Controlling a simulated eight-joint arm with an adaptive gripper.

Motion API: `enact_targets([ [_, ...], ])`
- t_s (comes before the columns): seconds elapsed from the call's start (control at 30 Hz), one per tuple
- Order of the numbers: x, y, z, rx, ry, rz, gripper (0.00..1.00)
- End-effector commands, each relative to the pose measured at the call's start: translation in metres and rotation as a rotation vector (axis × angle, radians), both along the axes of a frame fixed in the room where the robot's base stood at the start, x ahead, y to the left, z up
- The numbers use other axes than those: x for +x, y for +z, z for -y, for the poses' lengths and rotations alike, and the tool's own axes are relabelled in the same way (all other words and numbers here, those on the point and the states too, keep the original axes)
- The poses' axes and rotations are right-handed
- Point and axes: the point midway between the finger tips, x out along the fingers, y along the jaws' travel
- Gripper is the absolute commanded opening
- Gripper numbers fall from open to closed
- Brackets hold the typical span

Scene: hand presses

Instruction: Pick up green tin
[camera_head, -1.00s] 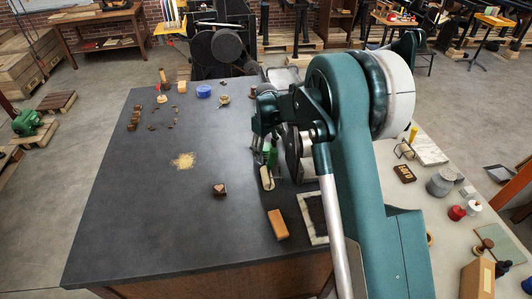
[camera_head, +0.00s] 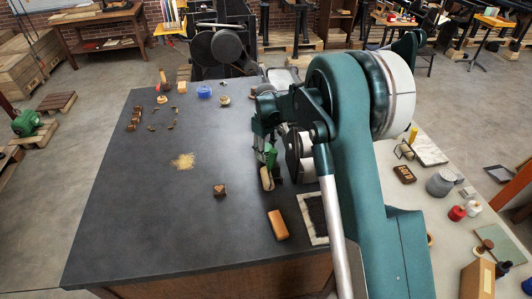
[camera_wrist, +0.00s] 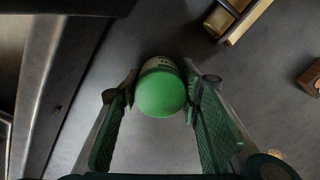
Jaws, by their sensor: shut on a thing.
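The green tin (camera_wrist: 161,91) stands between the two fingers of my gripper (camera_wrist: 160,100) in the wrist view. Its round green top faces the camera, and a pale label shows on its far side. The fingers press on it from left and right. In the head view the green tin (camera_head: 271,156) shows as a small green patch by my gripper (camera_head: 268,160), partly hidden by the fingers and my arm. I cannot tell from these views whether it touches the tabletop.
A cream and wooden roller-like tool (camera_wrist: 236,20) lies close by. A small wooden block (camera_head: 219,190), an orange-brown block (camera_head: 277,224) and a framed dark plate (camera_head: 313,216) sit nearer the front on the dark table (camera_head: 130,225).

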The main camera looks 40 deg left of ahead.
Motion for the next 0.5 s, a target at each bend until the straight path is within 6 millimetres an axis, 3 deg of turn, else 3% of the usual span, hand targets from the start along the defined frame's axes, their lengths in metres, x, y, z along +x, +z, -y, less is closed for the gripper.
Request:
enact_targets([
  [0.27,0.000,0.021,0.000,0.000,0.000,0.000,0.20],
  [0.5,0.000,0.056,0.000,0.000,0.000,0.000,0.20],
])
